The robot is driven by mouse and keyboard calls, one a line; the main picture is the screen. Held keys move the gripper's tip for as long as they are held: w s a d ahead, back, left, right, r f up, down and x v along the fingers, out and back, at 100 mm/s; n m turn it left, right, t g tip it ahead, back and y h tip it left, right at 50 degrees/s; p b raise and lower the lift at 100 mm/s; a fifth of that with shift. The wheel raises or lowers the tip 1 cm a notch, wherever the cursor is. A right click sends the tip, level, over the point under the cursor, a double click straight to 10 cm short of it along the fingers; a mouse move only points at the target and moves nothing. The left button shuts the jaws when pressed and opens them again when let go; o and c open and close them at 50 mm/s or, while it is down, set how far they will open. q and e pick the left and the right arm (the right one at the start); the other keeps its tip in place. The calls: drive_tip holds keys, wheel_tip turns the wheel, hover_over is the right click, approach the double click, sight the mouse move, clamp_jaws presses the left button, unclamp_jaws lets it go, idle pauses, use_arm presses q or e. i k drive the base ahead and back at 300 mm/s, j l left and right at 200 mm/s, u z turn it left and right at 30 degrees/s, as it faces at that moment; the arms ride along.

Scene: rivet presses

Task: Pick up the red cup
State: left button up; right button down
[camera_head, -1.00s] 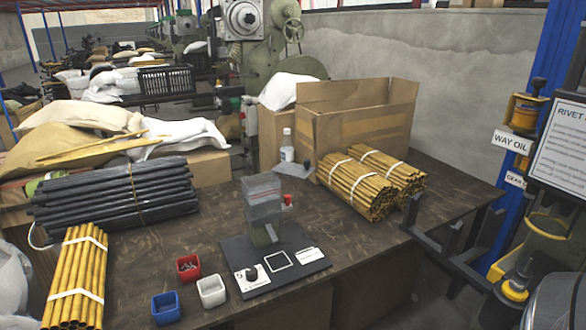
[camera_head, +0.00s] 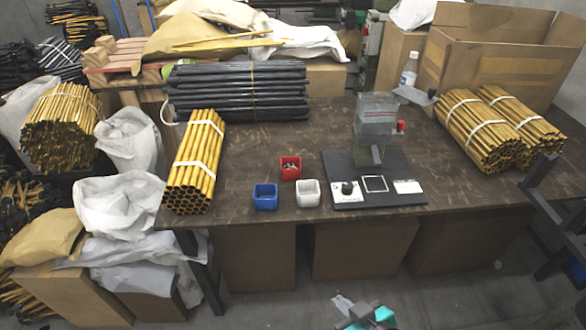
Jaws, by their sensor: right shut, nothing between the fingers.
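The red cup (camera_head: 290,167) is a small square container on the dark table (camera_head: 240,150), with small metal-looking pieces inside. It stands upright just behind a blue cup (camera_head: 265,197) and a white cup (camera_head: 307,194). My right gripper (camera_head: 345,306) shows at the bottom edge, grey and teal and partly cut off. It is shut and empty, in front of the table and well away from the red cup. My left gripper is not in view.
A rivet press (camera_head: 376,125) on a black base stands right of the cups. A yellow tube bundle (camera_head: 196,165) lies to the left, black tubes (camera_head: 238,90) behind. More yellow tubes (camera_head: 483,130) and an open cardboard box (camera_head: 500,55) are at the right. Table around the cups is clear.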

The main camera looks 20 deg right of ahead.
sight(291, 166)
drive_tip(key=i+j+z, duration=0.15)
drive_tip(key=i+j, duration=0.15)
drive_tip(key=i, duration=0.2)
drive_tip(key=i+j+z, duration=0.1)
drive_tip(key=i+j, duration=0.25)
drive_tip(key=i, duration=0.1)
